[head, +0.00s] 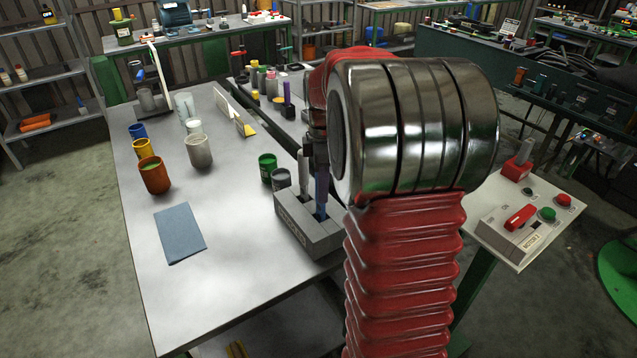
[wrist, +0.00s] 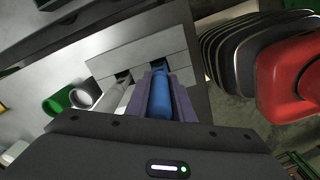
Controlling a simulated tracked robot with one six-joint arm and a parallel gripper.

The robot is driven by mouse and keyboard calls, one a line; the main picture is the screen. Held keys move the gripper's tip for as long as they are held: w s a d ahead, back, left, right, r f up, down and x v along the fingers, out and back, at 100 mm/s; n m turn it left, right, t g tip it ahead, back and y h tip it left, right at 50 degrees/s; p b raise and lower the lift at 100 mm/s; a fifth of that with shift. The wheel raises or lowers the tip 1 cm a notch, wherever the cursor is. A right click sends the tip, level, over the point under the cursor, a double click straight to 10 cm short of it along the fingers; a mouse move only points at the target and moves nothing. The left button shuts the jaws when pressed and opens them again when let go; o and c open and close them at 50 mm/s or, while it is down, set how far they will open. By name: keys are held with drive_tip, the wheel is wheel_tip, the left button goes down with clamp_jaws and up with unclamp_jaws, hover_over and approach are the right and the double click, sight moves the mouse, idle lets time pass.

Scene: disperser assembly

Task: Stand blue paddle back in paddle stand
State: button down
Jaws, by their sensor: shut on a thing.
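The paddle stand (head: 318,238) is a grey block with slots, near the right edge of the light table. It also shows in the wrist view (wrist: 135,55). My gripper (head: 322,190) points down over the stand, partly hidden by my own arm. Its purple fingers (wrist: 163,80) are shut on the blue paddle (wrist: 160,98), one on each side. In the head view the blue paddle's lower part (head: 321,212) shows below the fingers, at a slot of the stand. I cannot tell how deep it sits. A pale grey paddle (head: 303,172) stands upright in the stand beside it.
A green can (head: 267,165) and a grey cup (head: 281,179) stand just behind the stand. A blue sheet (head: 180,233) lies to the left. Several cups, including an orange-brown one (head: 154,176), stand farther back. A switch panel (head: 525,225) is at the right.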

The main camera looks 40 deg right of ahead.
drive_tip(key=shift+f, duration=0.2)
drive_tip(key=c, duration=1.5)
unclamp_jaws()
drive_tip(key=shift+o, duration=0.2)
wheel_tip(320, 180, up, 14)
drive_tip(key=shift+f, duration=0.15)
